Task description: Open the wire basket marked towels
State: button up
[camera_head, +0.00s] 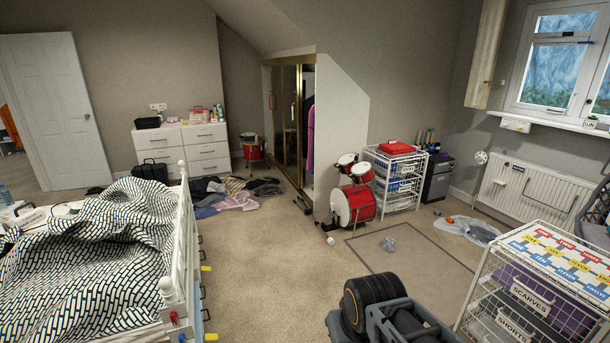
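No label reading "towels" can be made out. A white wire basket unit (468,283) stands at the lower right. Its upper basket is marked "SCARVES" (530,298) and holds purple cloth. The basket below is marked "SHORTS" (513,328); anything lower is cut off by the frame. A second white wire basket unit (391,198) stands farther back, right of the drums. It has several stacked baskets with small labels too small to read, and a red item on top. Its baskets appear pushed in. Dark and grey parts of my arm show at the bottom centre; I cannot make out my gripper.
A red drum set (354,204) stands just left of the far unit, and a dark cabinet (437,177) at its right. Clear plastic (466,229) and a small clear item (388,244) lie on the floor. A bed (90,250) fills the left; central carpet is open.

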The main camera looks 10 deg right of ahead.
aim_at(395, 203)
jog(key=z, duration=0.25)
jog(key=i, duration=2.15)
jog(key=z, duration=1)
jog(key=i, duration=2.45)
jog(key=z, duration=0.8)
jog(key=i, duration=0.45)
jog(key=z, duration=0.1)
